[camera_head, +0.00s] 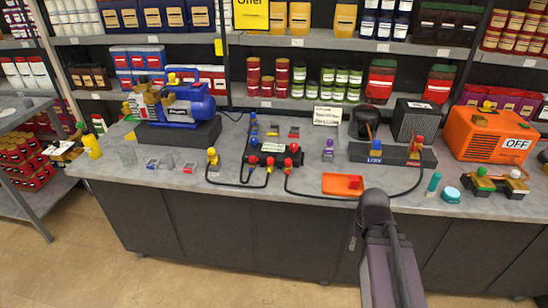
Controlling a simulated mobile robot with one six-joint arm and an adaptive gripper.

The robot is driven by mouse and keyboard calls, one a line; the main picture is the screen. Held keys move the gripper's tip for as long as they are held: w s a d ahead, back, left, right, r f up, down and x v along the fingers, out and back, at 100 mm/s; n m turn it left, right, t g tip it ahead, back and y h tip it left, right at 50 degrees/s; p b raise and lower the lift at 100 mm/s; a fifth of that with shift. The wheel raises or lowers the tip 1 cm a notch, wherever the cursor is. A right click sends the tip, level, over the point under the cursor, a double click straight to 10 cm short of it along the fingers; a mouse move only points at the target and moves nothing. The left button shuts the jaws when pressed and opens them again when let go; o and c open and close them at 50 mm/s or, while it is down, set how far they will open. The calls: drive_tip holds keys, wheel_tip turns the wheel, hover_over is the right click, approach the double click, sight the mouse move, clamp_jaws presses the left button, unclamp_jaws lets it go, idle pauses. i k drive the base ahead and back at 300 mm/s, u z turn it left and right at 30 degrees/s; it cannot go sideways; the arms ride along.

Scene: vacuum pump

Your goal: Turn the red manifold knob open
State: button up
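A small black manifold (259,154) with a white label sits near the middle of the counter. It has blue fittings on its left, a red knob-like part (294,148) at its right end, and red fittings along its front. Black hoses run from it. Whether any knob is open or shut is too small to tell. My arm rises from the bottom at right of centre; its gripper fingers do not show.
A blue pump (190,106) on a black base stands at left, and an orange machine (489,135) marked OFF at right. An orange tray (341,184) lies at the counter's front, left of my arm. Stocked shelves (335,43) line the back. Hoses loop across the counter (208,186).

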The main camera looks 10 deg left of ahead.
sight(293, 147)
drive_tip(key=k, duration=1.35)
drive_tip(key=u, duration=0.8)
drive_tip(key=i, duration=1.9)
drive_tip(key=z, duration=0.3)
